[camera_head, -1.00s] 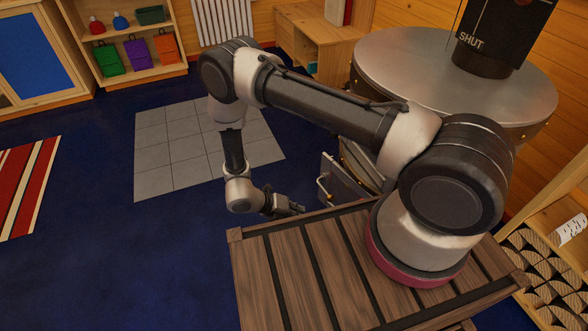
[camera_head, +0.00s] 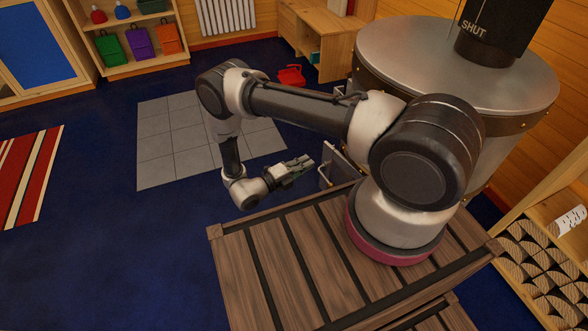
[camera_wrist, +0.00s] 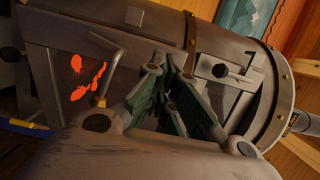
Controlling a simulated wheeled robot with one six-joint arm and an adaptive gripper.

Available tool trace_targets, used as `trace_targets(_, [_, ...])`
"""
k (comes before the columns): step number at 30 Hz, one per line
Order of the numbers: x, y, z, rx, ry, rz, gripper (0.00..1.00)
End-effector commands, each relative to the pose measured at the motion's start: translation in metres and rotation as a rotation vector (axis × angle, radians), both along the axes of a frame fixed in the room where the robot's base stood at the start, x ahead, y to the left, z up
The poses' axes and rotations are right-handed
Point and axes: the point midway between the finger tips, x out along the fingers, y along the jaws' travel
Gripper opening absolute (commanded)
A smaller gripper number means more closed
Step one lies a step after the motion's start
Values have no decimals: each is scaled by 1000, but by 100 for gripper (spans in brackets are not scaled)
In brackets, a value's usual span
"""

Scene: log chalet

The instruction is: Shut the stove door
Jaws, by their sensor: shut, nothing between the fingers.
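The stove is a big grey metal drum; its round top (camera_head: 400,55) is at the upper right of the head view. Its door (camera_head: 346,163) stands out at an angle from the body, open, with a bar handle (camera_head: 325,178) on its face. My arm hides part of the door and the stove front. My gripper (camera_head: 308,161) is shut and empty, close to the door on its handle side. In the wrist view my fingers (camera_wrist: 172,85) point at the stove, and a curved handle (camera_wrist: 112,68) shows left of them beside orange flame shapes (camera_wrist: 86,78). Contact cannot be told.
A black flue marked SHUT (camera_head: 490,35) rises from the stove top. A log rack (camera_head: 545,265) stands at right. A red object (camera_head: 291,76) lies on the floor by a wooden desk (camera_head: 325,40).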

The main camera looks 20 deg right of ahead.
Motion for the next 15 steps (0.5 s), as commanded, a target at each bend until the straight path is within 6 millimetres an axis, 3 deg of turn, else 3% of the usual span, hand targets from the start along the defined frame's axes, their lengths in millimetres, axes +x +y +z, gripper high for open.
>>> trace_targets(6, [9, -39, 0, -1, 0, -3, 0])
trace_targets(15, [15, -59, 0, 0, 0, 0, 0])
